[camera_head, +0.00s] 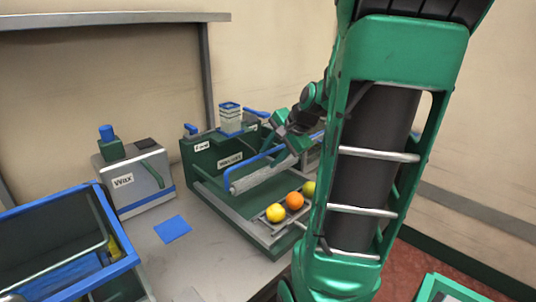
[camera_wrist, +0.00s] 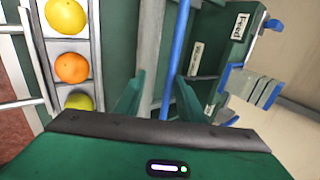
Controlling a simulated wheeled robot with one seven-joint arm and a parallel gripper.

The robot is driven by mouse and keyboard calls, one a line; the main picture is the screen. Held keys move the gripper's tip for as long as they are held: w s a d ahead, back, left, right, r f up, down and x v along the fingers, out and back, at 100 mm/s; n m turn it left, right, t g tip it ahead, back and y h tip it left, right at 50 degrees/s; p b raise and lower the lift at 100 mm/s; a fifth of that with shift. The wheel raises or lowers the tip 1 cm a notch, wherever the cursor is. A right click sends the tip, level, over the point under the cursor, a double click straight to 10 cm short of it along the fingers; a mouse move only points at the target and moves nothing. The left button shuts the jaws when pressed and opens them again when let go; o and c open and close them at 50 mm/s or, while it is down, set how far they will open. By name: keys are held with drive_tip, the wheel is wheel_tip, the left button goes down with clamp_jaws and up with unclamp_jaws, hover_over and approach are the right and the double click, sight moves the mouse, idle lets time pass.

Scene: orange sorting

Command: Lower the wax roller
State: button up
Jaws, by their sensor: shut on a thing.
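The wax roller (camera_head: 258,176) is a grey cylinder with a blue handle bar (camera_head: 236,166), set across the green waxing machine (camera_head: 199,172). In the head view it is raised above the machine's bed. My gripper (camera_head: 296,138) is at the right end of the handle, partly hidden by my arm. In the wrist view the blue bar (camera_wrist: 177,50) runs between the two green fingers (camera_wrist: 159,95), and the grey roller (camera_wrist: 150,50) lies alongside it. The gripper is shut on the handle; the exact contact is hard to see.
Several fruits, including an orange (camera_head: 294,201), sit in a rack (camera_head: 262,222) in front of the roller. A grey wax box (camera_head: 133,182), a blue square (camera_head: 172,229) and a blue-rimmed bin (camera_head: 124,268) stand left. A blue-lidded stack (camera_head: 231,117) is behind.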

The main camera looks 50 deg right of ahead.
drive_tip(key=shift+a, duration=0.1)
idle(0.3)
drive_tip(key=v, duration=1)
drive_tip(key=shift+s+r, duration=0.15)
drive_tip(key=shift+r, duration=0.2)
drive_tip(key=s+a+f+n+g, duration=0.7)
drive_tip(key=s+a+f+n, duration=0.5)
drive_tip(key=a, duration=0.3)
drive_tip(key=shift+s+f+y, duration=0.3)
drive_tip(key=shift+s+f, duration=0.25)
drive_tip(key=shift+f, duration=0.1)
drive_tip(key=shift+a, duration=0.15)
